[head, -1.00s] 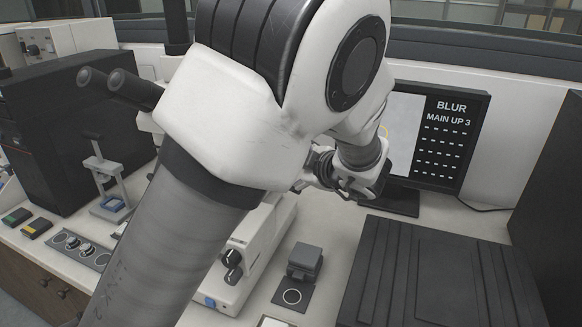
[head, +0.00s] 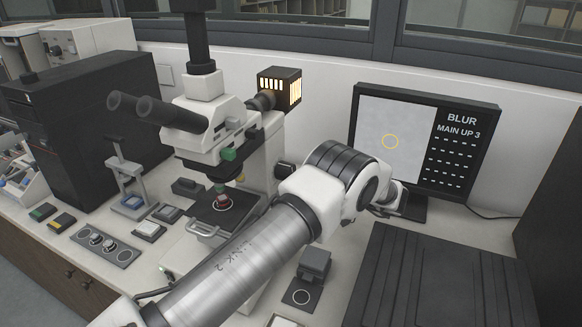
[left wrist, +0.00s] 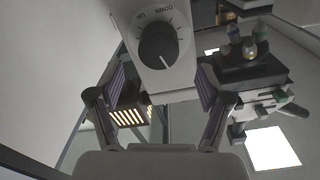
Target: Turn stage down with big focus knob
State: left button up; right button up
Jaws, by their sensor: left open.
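In the left wrist view, a dark round knob (left wrist: 158,47) with a pale pointer line sits on a white round face with lettering, seen upside down. My left gripper (left wrist: 160,78) is open and empty, its two fingers spread on either side of the picture; the knob shows beyond the gap, and contact cannot be told. In the head view the microscope (head: 215,125) stands left of my left arm. Its stage (head: 204,215) carries a small reddish piece (head: 223,202) under the objective. My arm hides the lower right of the microscope, including the knobs. Fingertips are hidden there. My right gripper is not in view.
A monitor (head: 470,155) at the right reads "BLUR" and "MAIN UP 3". A lit lamp housing (head: 280,88) sits behind the microscope. A dark ribbed box (head: 440,275) fills the right front. A small grey block (head: 315,262) stands just right of my arm.

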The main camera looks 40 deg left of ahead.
aim_at(292, 174)
pick_arm(q)
jog(key=p+x, duration=0.1)
jog(key=x, duration=0.4)
jog(key=shift+w+p, duration=0.1)
jog(key=shift+p, duration=0.2)
jog(key=shift+a, duration=0.4)
jog(key=shift+d, duration=0.15)
jog(key=shift+c, duration=0.7)
jog(key=c, duration=1)
jog(key=shift+c, duration=0.2)
jog(key=shift+f, duration=0.1)
jog(key=shift+f+n+b, duration=0.1)
jog(key=shift+n+b, duration=0.5)
jog(key=shift+b, duration=0.45)
jog(key=n+b, duration=0.7)
jog(key=b, duration=0.1)
jog(key=n+b, duration=0.6)
jog(key=b, duration=0.3)
jog(key=shift+s+f+n+b, duration=0.2)
jog(key=shift+n+b, duration=0.1)
jog(key=shift+n, duration=0.1)
jog(key=shift+r+n+b, duration=0.25)
jog(key=shift+n+b, duration=0.65)
jog(key=shift+b, duration=0.15)
